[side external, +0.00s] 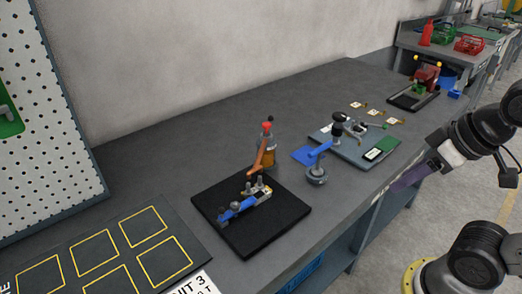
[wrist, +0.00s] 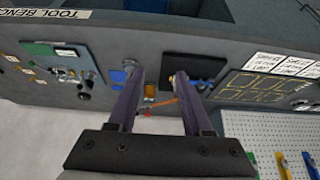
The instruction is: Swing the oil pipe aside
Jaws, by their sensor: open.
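An orange-brown oil pipe (side external: 260,157) slants down from an oil bottle (side external: 268,144) with a red top and amber lower part. The pipe's lower end is over the back of a black mat (side external: 225,198) holding a blue and grey clamp-like fixture (side external: 245,203). My gripper (side external: 397,186) is at the right, beyond the bench's front edge and well apart from the pipe. In the wrist view the orange pipe (wrist: 162,102) shows small between the two dark fingers of my gripper (wrist: 160,74). The fingers are open with nothing between them.
A panel with yellow squares (side external: 105,250) lies front left. A pegboard (side external: 45,120) stands at left. The bench behind the bottle is clear.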

